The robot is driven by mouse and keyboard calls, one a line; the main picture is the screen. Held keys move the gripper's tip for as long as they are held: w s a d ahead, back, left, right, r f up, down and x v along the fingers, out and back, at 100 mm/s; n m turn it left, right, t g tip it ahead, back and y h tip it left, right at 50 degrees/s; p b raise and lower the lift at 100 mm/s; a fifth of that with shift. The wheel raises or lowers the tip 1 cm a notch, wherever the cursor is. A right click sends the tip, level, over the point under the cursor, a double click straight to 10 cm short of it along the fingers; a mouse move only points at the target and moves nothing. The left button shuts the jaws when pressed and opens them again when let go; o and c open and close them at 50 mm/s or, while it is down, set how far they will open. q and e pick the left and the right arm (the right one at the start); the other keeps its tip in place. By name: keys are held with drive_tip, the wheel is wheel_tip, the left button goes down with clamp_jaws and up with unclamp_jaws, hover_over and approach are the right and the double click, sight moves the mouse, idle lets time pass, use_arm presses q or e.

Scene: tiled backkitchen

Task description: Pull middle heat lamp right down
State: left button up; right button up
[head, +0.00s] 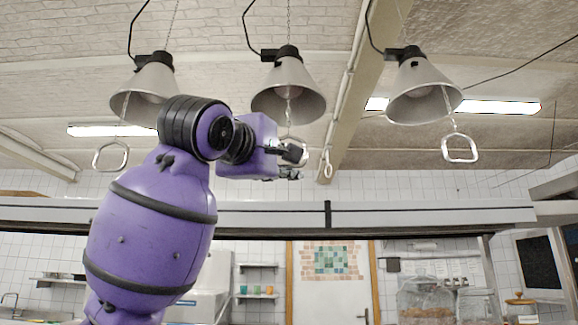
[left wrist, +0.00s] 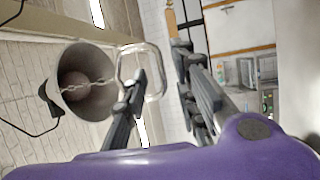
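The middle heat lamp (head: 284,78) is a grey metal cone hanging from the ceiling by a chain, with a pull handle on a second chain below it. The handle is largely hidden behind my left gripper (head: 296,163) in the head view. In the left wrist view, the lamp (left wrist: 97,98) is at left and its pale, rounded loop handle (left wrist: 157,58) is at the fingers. My left gripper (left wrist: 160,68) is open there, with one side of the loop between its fingers. Whether they touch it cannot be told. My right gripper is in neither view.
A left lamp (head: 146,84) with a handle (head: 110,156) and a right lamp (head: 422,88) with a handle (head: 459,148) hang on either side. A pale horizontal beam (head: 420,213) runs below the handles.

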sight(288, 166)
use_arm(q)
drive_tip(key=x, duration=0.4)
drive_tip(key=shift+w, duration=0.1)
drive_tip(key=shift+w, duration=0.1)
clamp_jaws()
